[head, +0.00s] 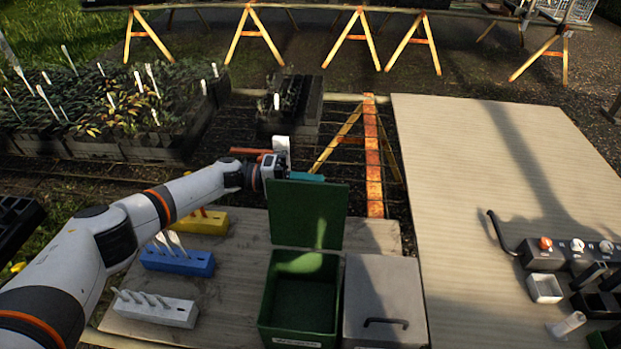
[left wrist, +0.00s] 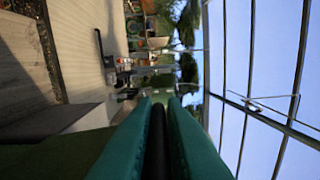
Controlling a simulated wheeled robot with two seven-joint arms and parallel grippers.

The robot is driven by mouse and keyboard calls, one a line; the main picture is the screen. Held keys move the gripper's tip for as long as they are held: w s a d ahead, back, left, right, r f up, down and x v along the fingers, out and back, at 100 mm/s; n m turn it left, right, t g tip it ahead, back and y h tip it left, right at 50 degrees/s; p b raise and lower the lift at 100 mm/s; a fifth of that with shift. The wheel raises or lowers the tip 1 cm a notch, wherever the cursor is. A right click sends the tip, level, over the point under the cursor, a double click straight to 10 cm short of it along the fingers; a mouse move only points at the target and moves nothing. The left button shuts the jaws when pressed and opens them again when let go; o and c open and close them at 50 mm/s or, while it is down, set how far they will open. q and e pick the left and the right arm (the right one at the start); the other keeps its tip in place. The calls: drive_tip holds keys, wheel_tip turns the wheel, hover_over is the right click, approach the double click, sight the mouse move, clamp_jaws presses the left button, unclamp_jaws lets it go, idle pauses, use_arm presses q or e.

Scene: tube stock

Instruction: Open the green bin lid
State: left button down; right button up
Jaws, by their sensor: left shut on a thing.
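The green bin (head: 300,318) stands on the wooden board with its inside showing. Its green lid (head: 307,212) stands up at the bin's far side, hinge edge down, well clear of the opening. My left gripper (head: 308,177) reaches in from the left to the lid's top edge, its teal fingers shut on the lid. In the left wrist view the two teal fingers (left wrist: 157,130) are close together with a narrow dark strip between them. My right gripper is not in view.
A grey lidded bin (head: 385,285) with a dark handle stands right beside the green bin. Yellow (head: 200,222), blue (head: 178,262) and white (head: 155,310) label blocks lie to the left.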

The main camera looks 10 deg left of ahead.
use_arm(q)
drive_tip(key=shift+s+f, duration=0.1)
drive_tip(key=c, duration=1.5)
unclamp_jaws()
drive_tip(key=shift+a+b, duration=2.15)
drive_tip(key=shift+a, duration=3.85)
